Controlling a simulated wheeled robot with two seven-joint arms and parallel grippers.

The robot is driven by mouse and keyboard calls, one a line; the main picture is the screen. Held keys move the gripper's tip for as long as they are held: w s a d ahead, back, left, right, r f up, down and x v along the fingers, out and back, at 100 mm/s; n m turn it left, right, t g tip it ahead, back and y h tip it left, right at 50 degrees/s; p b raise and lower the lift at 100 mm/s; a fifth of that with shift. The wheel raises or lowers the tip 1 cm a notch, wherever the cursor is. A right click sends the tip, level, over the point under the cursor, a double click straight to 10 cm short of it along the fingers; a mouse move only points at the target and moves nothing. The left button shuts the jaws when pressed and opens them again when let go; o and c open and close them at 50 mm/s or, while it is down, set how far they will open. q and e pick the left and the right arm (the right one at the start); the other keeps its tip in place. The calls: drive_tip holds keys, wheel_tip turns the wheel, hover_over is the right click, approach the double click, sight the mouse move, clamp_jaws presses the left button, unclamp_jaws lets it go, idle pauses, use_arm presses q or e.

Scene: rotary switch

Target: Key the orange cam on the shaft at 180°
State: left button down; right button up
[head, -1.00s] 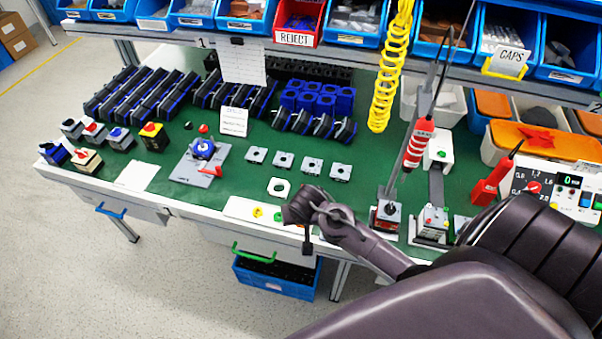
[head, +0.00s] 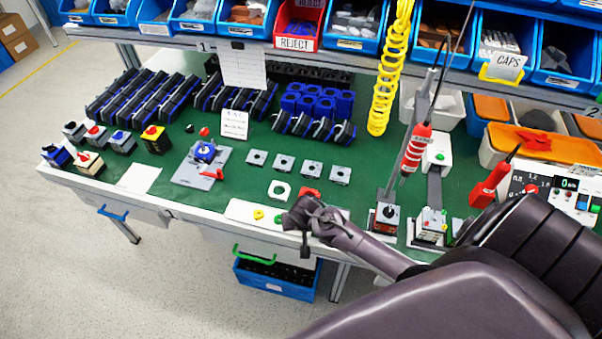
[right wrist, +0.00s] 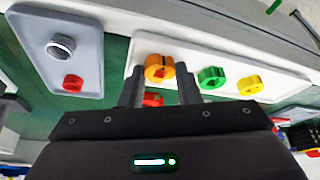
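The orange cam (right wrist: 160,68) lies on a white tray (right wrist: 196,53) in the right wrist view, just beyond the gap between my right fingertips. My right gripper (right wrist: 161,88) is open with nothing clasped. In the head view my right gripper (head: 303,218) is above the tray (head: 238,210) and hides the orange cam. A grey plate (right wrist: 88,34) at the left of the wrist view carries an upright round metal shaft (right wrist: 61,46) and a red piece (right wrist: 72,82). My left gripper is not in view.
A green cam (right wrist: 212,78) and a yellow cam (right wrist: 250,85) are close beside the orange one. Another red part (right wrist: 152,99) shows between my fingers. Small grey square plates (head: 284,163) stand behind the tray. A black-knobbed switch (head: 386,212) is to the right.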

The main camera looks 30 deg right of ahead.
drive_tip(key=shift+c, duration=1.1)
drive_tip(key=shift+r, duration=0.1)
wheel_tip(320, 180, up, 10)
drive_tip(key=b, duration=0.1)
drive_tip(key=s+a+r+n+b, duration=0.1)
drive_tip(key=s+a+r+b, duration=0.1)
drive_tip(key=a+r, duration=0.2)
drive_tip(key=s+a+r+n+y+b, duration=0.1)
drive_tip(key=a+r, duration=0.3)
drive_tip(key=a, duration=0.6)
drive_tip(key=s+a+r+n+y+b, duration=0.1)
drive_tip(key=s+a+r+n+b, duration=0.2)
drive_tip(key=a, duration=0.4)
drive_tip(key=shift+s+a+r+t, duration=0.25)
drive_tip(key=shift+s+r+t, duration=0.05)
drive_tip(key=shift+s+r, duration=0.3)
